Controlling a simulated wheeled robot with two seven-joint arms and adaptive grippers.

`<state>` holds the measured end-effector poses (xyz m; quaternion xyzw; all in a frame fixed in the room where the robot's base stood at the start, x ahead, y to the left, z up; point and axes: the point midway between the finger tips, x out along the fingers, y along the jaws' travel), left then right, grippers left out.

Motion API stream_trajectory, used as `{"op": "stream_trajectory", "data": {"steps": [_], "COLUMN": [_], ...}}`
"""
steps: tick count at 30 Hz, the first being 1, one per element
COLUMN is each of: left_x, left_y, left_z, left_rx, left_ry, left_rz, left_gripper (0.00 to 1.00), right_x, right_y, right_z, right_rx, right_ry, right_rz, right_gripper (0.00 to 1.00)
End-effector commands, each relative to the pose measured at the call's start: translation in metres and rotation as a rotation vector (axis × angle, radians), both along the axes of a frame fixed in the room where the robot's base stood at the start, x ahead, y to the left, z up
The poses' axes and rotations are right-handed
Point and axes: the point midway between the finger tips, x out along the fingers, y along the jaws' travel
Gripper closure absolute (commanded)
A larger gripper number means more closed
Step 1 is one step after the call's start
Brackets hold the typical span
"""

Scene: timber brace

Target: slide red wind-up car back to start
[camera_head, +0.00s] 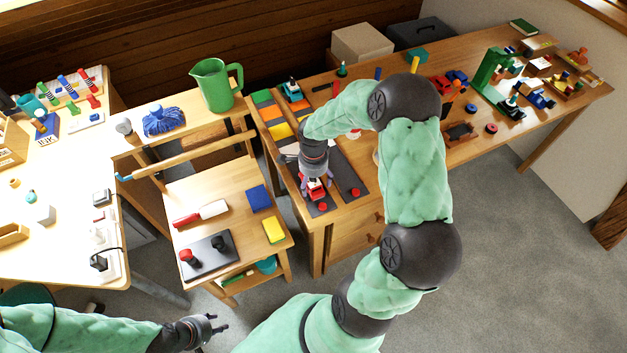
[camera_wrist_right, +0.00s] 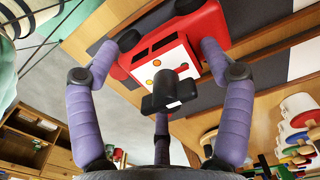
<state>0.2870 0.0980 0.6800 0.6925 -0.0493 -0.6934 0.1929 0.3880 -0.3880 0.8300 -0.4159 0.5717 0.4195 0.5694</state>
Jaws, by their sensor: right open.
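The red wind-up car (camera_head: 315,192) sits on a dark grey lane (camera_head: 335,193) near the front edge of the wooden bench, partly hidden under my right gripper (camera_head: 316,180). In the right wrist view the car (camera_wrist_right: 205,28) shows its white end with yellow dots and a black part sticking out. My right gripper (camera_wrist_right: 160,95) is open, its purple fingers spread on either side of that end. I cannot tell whether they touch the car. My left gripper (camera_head: 221,324) is open and empty, low over the floor, far from the car.
Red knobs (camera_head: 355,192) stand at the front ends of the lanes. A teal toy car (camera_head: 291,89) is at the back, beside coloured tiles (camera_head: 268,113). A small cart (camera_head: 178,205) stands left of the bench. A green pitcher (camera_head: 214,85) stands behind it.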

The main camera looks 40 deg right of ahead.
Motion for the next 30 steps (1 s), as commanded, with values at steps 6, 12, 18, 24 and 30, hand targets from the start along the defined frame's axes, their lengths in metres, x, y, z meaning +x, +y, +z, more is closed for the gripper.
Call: {"op": "stream_trajectory", "data": {"steps": [6, 12, 18, 24, 30], "left_x": [0.0, 0.0, 0.0, 0.0, 0.0], "left_y": [0.0, 0.0, 0.0, 0.0, 0.0], "left_z": [0.0, 0.0, 0.0, 0.0, 0.0], "left_rx": [0.0, 0.0, 0.0, 0.0, 0.0], "left_ry": [0.0, 0.0, 0.0, 0.0, 0.0], "left_rz": [0.0, 0.0, 0.0, 0.0, 0.0], "left_gripper": [0.6, 0.6, 0.6, 0.6, 0.6], "right_x": [0.002, 0.002, 0.001, 0.0, 0.0], "right_y": [-0.001, -0.001, 0.0, 0.0, 0.0], "right_z": [0.022, 0.061, 0.097, 0.115, 0.119], "right_rx": [-0.003, -0.003, -0.001, 0.001, 0.001], "right_ry": [-0.006, -0.005, -0.003, 0.002, 0.002], "right_rz": [0.0, 0.001, 0.0, 0.0, 0.0], "right_gripper": [0.2, 0.2, 0.2, 0.2, 0.2]}}
